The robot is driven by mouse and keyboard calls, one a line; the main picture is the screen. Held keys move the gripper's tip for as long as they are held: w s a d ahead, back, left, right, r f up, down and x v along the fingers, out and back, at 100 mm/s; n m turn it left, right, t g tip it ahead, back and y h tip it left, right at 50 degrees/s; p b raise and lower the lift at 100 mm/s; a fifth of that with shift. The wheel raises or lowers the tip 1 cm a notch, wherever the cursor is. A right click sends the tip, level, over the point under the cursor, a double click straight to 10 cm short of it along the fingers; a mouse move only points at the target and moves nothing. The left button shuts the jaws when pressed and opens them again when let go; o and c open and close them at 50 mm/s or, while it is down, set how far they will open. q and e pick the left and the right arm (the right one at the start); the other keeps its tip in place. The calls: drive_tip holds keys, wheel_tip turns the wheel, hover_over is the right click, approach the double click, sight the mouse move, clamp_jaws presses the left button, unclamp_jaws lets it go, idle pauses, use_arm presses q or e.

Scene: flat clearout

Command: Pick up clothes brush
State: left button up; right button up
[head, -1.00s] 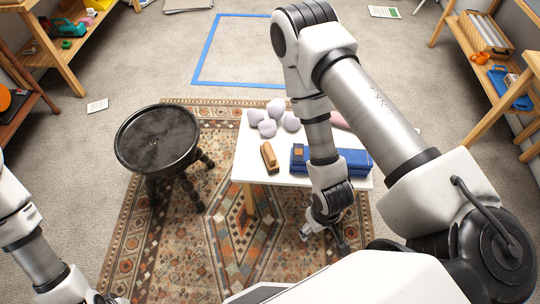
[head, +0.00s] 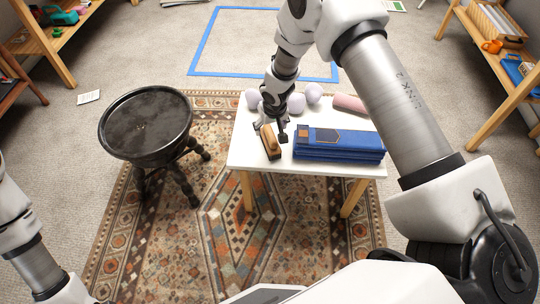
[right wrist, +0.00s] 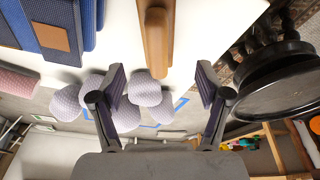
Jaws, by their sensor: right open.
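The clothes brush (head: 271,146) has a tan wooden back and lies near the left edge of the white table (head: 250,158). In the right wrist view the brush (right wrist: 157,40) points down into the space ahead of the open jaws. My right gripper (head: 270,134) is open and empty, above the far end of the brush. Its two fingers (right wrist: 160,88) show wide apart, one to each side of the brush's line. My left arm shows at the lower left of the head view; its gripper is outside the picture.
Folded blue cloth (head: 338,146) lies right of the brush. A round black stool (head: 146,122) stands left of the table, with a gap between.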

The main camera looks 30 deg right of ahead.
sight(270, 132)
drive_tip(key=shift+w+f, duration=0.2)
drive_tip(key=shift+f, duration=0.2)
drive_tip(key=x, duration=0.7)
drive_tip(key=shift+d, duration=0.1)
use_arm(q)
drive_tip(key=shift+f, duration=0.7)
drive_tip(key=shift+f+b, duration=0.2)
drive_tip(key=shift+b, duration=0.1)
use_arm(e)
drive_tip(key=shift+f, duration=0.15)
drive_tip(key=c, duration=1.4)
drive_tip(key=shift+r+p, duration=0.3)
drive_tip(key=shift+r, duration=0.05)
use_arm(q)
drive_tip(key=shift+r+p, duration=0.65)
drive_tip(key=shift+r, duration=0.3)
use_arm(e)
wheel_tip(270, 132, up, 10)
drive_tip(key=shift+f, duration=0.1)
